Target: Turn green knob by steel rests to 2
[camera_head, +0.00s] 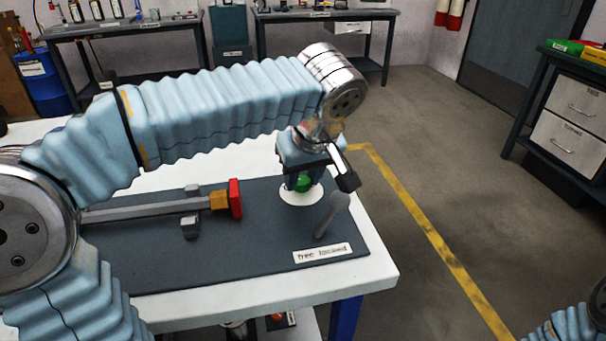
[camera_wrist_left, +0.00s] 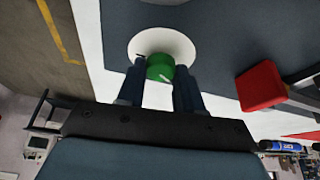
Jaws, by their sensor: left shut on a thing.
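A green knob (camera_head: 303,184) sits on a round white dial plate on the dark mat. It also shows in the left wrist view (camera_wrist_left: 160,67), with a pale pointer mark on its face. My left gripper (camera_head: 303,178) comes down from above with its fingers on either side of the knob, and it is shut on it. In the wrist view the white dial plate (camera_wrist_left: 150,44) shows around the knob, but I cannot read any numbers on it. Grey steel rests (camera_head: 190,226) stand to the left under a long bar. My right gripper is not in view.
The bar ends in a red block (camera_head: 236,199), left of the dial. A grey lever (camera_head: 333,215) stands close at the right of the dial, behind a white label (camera_head: 322,253). The dark mat (camera_head: 250,260) is bare in front. The white table edge lies just right.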

